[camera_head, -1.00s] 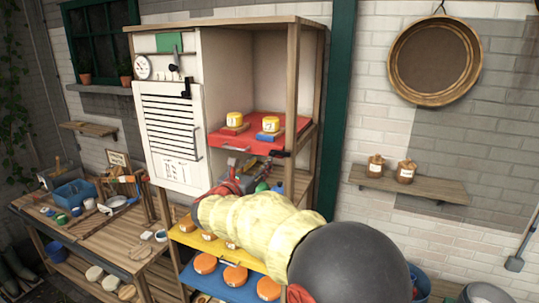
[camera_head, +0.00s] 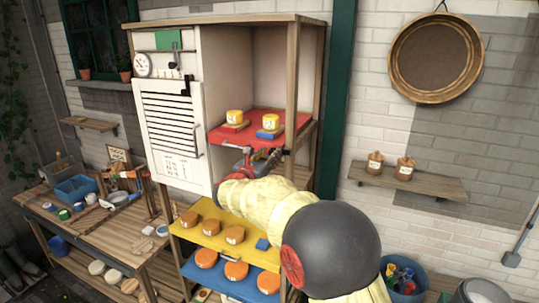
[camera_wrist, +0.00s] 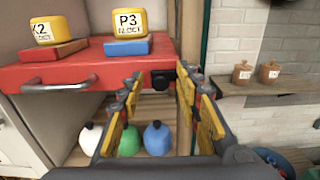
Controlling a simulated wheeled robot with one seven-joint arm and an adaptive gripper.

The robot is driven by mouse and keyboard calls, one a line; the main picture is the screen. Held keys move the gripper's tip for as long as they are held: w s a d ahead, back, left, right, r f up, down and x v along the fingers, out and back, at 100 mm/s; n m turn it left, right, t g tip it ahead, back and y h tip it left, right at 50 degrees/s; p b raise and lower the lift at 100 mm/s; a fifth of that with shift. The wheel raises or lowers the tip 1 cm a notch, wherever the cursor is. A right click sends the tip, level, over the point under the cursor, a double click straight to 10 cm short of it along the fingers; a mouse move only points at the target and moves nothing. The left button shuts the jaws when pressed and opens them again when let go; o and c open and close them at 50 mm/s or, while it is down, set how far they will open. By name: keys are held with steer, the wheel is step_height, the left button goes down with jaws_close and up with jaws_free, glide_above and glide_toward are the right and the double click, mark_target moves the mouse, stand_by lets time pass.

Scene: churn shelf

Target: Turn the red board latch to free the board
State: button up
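The red board (camera_head: 225,137) sits on the upper shelf; its front edge shows large in the wrist view (camera_wrist: 110,75), with a metal handle (camera_wrist: 60,85) at the left. A small black latch (camera_wrist: 163,78) is at the right end of that edge, next to the wooden post. My gripper (camera_wrist: 160,88) is open, with yellow-padded fingers to the left and right of the latch. I cannot tell whether either finger touches it. In the head view my gripper (camera_head: 256,160) is just below the board's front edge and partly hides the latch area.
Yellow blocks marked K2 (camera_wrist: 45,30) and P3 (camera_wrist: 130,22) stand on the board. White (camera_wrist: 90,138), green (camera_wrist: 129,141) and blue (camera_wrist: 156,138) bottles stand below. A yellow board (camera_head: 205,246) and blue board (camera_head: 240,287) carry orange rounds. A wall shelf (camera_head: 410,183) is at right.

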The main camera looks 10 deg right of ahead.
steer(key=shift+c, duration=1.3)
jaws_close()
